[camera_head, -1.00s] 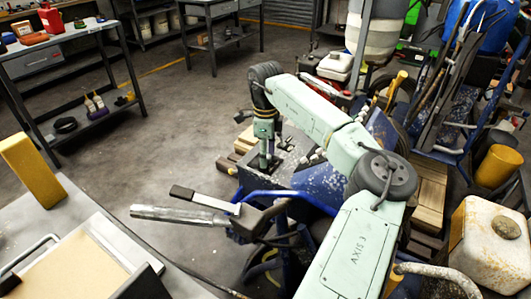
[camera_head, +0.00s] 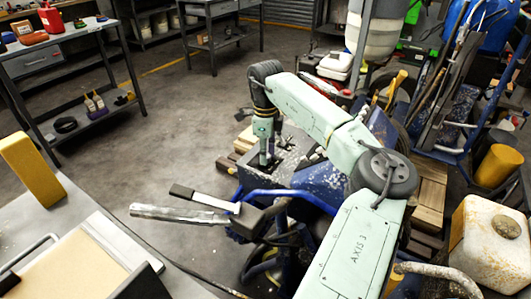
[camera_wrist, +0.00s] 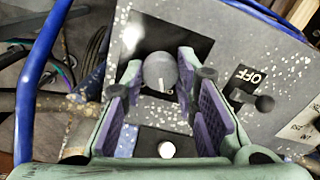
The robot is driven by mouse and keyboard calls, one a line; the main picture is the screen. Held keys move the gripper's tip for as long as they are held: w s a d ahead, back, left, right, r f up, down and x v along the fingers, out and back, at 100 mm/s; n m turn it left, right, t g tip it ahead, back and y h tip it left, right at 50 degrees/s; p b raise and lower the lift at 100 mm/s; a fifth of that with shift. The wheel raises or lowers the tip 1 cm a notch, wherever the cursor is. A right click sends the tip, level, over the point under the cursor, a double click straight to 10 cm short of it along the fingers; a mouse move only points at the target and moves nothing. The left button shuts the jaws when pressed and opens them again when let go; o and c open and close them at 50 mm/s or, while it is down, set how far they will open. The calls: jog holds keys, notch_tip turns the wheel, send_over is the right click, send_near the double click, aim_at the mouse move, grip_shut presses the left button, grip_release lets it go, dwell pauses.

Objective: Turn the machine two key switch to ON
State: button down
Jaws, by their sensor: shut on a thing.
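My gripper (camera_wrist: 158,80) points down at the grey, paint-speckled control panel (camera_wrist: 220,45) of the blue machine. Its purple-padded fingers are closed on either side of a dark round knob (camera_wrist: 158,68) with a pale pointer line, which I take to be the key switch. A black toggle (camera_wrist: 263,103) beside an OFF label (camera_wrist: 247,78) is to the right, outside the fingers. A pale round button (camera_wrist: 166,149) is nearer the palm. In the head view my gripper (camera_head: 266,158) is low over the panel (camera_head: 285,160); the knob is hidden there. I see no ON label.
A white stained jug (camera_head: 490,240) and a yellow cylinder (camera_head: 497,166) stand at the right. A workbench (camera_head: 75,50) is at the far left. Open floor lies between.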

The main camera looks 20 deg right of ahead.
jog(key=m+b, duration=0.1)
jog(key=m, duration=0.4)
jog(key=shift+m+b, duration=0.4)
jog(key=m+b, duration=0.1)
jog(key=m, duration=0.4)
jog(key=shift+m, duration=0.4)
jog(key=c, duration=1.2)
grip_release()
jog(key=shift+c, duration=0.2)
jog(key=shift+r, duration=0.1)
notch_tip(320, 180, up, 12)
